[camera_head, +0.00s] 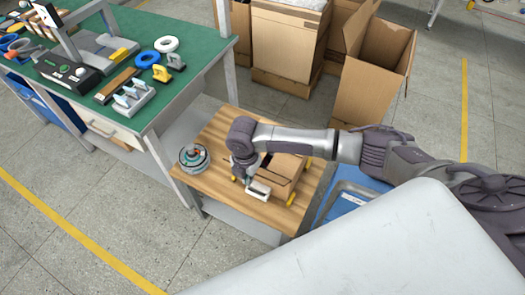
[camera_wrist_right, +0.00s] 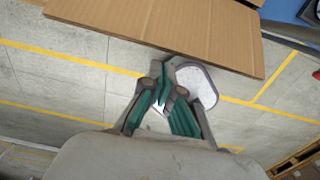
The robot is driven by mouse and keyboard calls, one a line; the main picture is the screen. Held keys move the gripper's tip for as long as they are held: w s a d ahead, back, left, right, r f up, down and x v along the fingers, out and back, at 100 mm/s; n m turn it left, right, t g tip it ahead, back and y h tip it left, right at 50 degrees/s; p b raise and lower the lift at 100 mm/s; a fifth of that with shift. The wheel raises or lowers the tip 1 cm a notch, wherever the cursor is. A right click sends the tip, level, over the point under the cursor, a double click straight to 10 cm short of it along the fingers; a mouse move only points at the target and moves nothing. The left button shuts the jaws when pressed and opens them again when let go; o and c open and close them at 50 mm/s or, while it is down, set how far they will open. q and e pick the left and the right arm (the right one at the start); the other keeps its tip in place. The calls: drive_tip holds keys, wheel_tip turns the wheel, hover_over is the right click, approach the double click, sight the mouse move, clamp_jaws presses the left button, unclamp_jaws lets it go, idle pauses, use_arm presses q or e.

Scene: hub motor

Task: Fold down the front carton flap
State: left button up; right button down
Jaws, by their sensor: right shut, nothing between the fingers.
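The brown carton (camera_head: 287,166) sits on a small wood-topped table in the head view, partly hidden behind my right arm. In the right wrist view a brown cardboard panel (camera_wrist_right: 165,28) spans the top, its edge just beyond my fingertips. My right gripper (camera_head: 250,183) is at the carton's near left side in the head view. In the wrist view its green-and-grey fingers (camera_wrist_right: 165,98) are shut and empty, close to the panel edge. I cannot tell whether they touch it. My left gripper is not in view.
The hub motor (camera_head: 194,159) lies on the wooden table top (camera_head: 215,184), left of the carton. A blue container (camera_head: 345,197) is to the right. A green workbench (camera_head: 196,50) stands left, large cartons (camera_head: 372,75) behind.

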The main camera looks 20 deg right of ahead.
drive_tip(key=shift+w+d+b, duration=0.35)
drive_tip(key=shift+w+d, duration=0.75)
drive_tip(key=shift+d, duration=0.35)
drive_tip(key=shift+w+d+b, duration=0.35)
drive_tip(key=shift+w+d, duration=0.75)
drive_tip(key=shift+d, duration=0.3)
drive_tip(key=w+d+b, duration=0.3)
drive_tip(key=w+d, duration=0.2)
drive_tip(key=d, duration=0.1)
drive_tip(key=shift+w+d, duration=0.15)
drive_tip(key=shift+d, duration=0.2)
wheel_tip(320, 180, down, 6)
drive_tip(key=b, duration=0.3)
drive_tip(key=shift+r+b, duration=0.15)
drive_tip(key=shift+b, duration=0.25)
wheel_tip(320, 180, up, 9)
drive_tip(key=p, duration=0.8)
